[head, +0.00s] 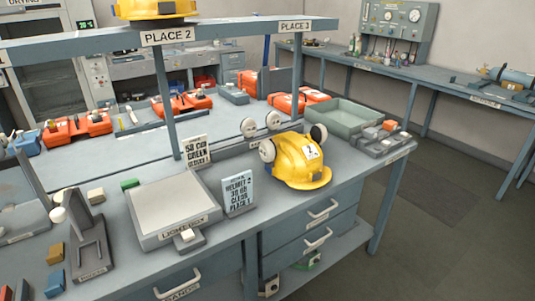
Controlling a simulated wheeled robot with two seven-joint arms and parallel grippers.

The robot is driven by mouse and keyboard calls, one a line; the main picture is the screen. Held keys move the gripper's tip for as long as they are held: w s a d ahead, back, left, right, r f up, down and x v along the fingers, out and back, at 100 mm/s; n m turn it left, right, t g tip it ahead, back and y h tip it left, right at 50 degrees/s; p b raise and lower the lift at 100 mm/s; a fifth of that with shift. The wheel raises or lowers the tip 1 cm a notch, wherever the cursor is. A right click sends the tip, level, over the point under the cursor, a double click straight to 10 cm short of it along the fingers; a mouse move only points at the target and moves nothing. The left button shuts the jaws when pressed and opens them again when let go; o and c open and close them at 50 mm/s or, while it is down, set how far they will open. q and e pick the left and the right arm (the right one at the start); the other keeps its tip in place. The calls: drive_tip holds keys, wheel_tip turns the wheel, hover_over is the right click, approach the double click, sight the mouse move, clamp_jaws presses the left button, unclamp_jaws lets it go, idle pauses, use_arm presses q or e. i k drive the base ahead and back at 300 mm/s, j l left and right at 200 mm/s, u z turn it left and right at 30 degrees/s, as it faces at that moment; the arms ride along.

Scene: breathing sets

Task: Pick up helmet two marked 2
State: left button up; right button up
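A yellow helmet (300,163) sits on the right part of the near bench, just behind the drawer fronts. It carries a small white label with a dark mark that looks like a 2, and round pale pads with dark rims (267,150) flank it. A second yellow helmet (157,9) stands on the upper shelf above the PLACE 2 sign, cut by the top edge; its number is not visible. A card (238,192) reading HELMET 2 and PLACE 1 stands left of the near helmet. Neither of my grippers is in view.
A grey light box (172,205) and a black stand (90,245) lie left of the card. A green-grey tray (342,117) is behind the helmet to the right. A shelf post (165,105) rises behind the light box. Open floor lies right of the bench.

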sight(299, 162)
drive_tip(key=i+l, duration=0.2)
drive_tip(key=i, duration=0.25)
drive_tip(key=i+l, duration=0.2)
drive_tip(key=i, duration=0.25)
